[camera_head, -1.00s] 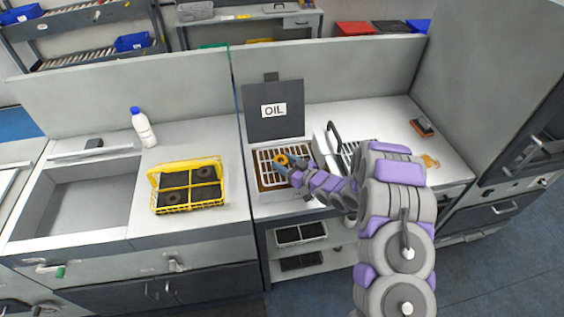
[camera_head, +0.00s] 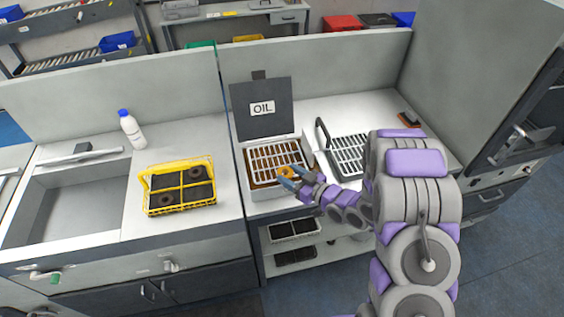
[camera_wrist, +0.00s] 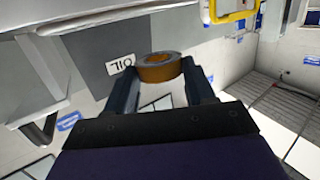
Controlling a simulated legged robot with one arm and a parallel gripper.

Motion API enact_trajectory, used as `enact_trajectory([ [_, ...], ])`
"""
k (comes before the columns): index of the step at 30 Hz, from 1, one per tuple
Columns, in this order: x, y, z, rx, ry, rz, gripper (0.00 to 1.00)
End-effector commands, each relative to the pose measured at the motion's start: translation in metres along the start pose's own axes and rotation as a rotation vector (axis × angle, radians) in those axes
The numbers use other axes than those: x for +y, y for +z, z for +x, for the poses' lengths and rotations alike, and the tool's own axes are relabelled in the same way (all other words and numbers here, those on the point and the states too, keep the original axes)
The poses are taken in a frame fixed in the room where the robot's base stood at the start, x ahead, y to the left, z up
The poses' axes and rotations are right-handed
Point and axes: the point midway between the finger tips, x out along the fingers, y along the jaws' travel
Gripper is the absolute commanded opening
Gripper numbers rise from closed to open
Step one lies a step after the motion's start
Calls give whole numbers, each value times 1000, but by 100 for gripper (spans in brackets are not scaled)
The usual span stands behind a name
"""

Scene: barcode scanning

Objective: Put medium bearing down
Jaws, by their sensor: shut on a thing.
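The orange-brown ring, the bearing (camera_head: 288,172), is held between the fingers of my gripper (camera_head: 287,177). In the wrist view the bearing (camera_wrist: 160,67) sits between the two fingertips of my gripper (camera_wrist: 160,82). In the head view it shows over the front right part of the oil bath (camera_head: 262,190), which has a white grate and a raised lid marked OIL (camera_head: 262,108). Its height above the grate is hard to tell. A yellow basket (camera_head: 180,208) to the left holds two dark rings (camera_head: 194,173).
A white bottle (camera_head: 132,130) stands behind the basket. A sink (camera_head: 75,205) is at the left. Counter between basket and oil bath is clear.

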Motion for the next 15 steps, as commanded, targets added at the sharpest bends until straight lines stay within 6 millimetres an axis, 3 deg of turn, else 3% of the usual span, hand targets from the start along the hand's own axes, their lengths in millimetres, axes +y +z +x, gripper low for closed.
enact_trajectory([
  [3, -8, 0, -21, -1, 2, 2, 19],
  [9, -13, 0, -38, 2, 6, 0, 19],
  [15, 19, -24, -43, 8, 91, 8, 19],
])
